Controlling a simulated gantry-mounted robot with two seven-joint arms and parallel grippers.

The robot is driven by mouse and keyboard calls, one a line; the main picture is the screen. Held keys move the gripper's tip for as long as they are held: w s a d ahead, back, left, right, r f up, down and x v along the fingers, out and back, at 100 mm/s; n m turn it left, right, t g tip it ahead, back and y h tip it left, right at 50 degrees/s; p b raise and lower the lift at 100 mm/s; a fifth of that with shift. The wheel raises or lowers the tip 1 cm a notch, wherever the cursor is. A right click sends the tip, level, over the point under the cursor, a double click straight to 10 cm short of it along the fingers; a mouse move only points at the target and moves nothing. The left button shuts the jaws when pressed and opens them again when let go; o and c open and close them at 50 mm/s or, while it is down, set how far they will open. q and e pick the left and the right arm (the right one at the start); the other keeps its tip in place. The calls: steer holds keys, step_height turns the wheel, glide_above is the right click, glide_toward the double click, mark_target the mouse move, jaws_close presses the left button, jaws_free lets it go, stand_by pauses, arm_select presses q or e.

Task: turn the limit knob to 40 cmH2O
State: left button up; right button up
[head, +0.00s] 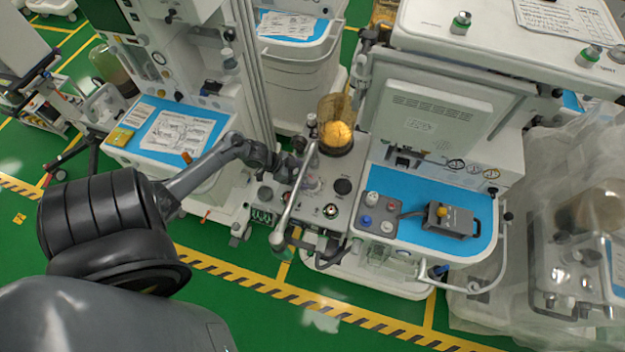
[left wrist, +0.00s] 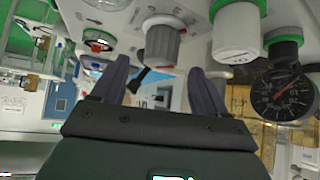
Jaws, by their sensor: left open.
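A grey ribbed knob (left wrist: 163,42) with a red ring near its base sticks out of the white panel in the left wrist view. It appears to be the limit knob; I cannot read its scale. My left gripper (left wrist: 159,75) is open, its two dark fingers pointing towards the knob with nothing visible between them. I cannot tell whether they touch it. A round black gauge (left wrist: 283,92) with a red needle is at the right. In the head view my left gripper (head: 290,164) is at the panel left of the amber canister. My right gripper is not in view.
A white knob with a green collar (left wrist: 236,32) is close to the right finger. The amber canister (head: 337,128) and a long grey bar (head: 297,195) crowd the panel. A blue work surface (head: 405,188) holds a grey device (head: 451,219). Green floor (head: 230,290) is clear in front.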

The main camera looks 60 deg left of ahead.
mark_target(310, 176)
arm_select(q)
steer(key=shift+b+x, duration=0.3)
steer(key=shift+x, duration=2.55)
steer(key=shift+c, duration=0.3)
steer(key=c, duration=0.9)
steer(key=shift+a+f+m+h+b, duration=0.1)
steer(key=shift+m+h+b, duration=0.3)
steer(key=shift+m+b, duration=0.3)
steer(key=m+g+h+b, duration=0.2)
steer(key=m+b, duration=0.2)
steer(key=b, duration=0.3)
steer(key=m+g+h+b, duration=0.1)
steer(key=m+g+b, duration=0.2)
steer(key=b, duration=0.5)
steer(key=shift+f+m+g+h, duration=0.15)
steer(key=shift+m+g+h, duration=0.15)
steer(key=shift+m+h, duration=0.15)
steer(key=shift+r+m+g+b, duration=0.4)
steer(key=shift+m+b, duration=0.45)
steer(key=shift+b, duration=0.7)
steer(key=o, duration=1)
steer(key=shift+f, duration=0.1)
steer(key=shift+c, duration=0.2)
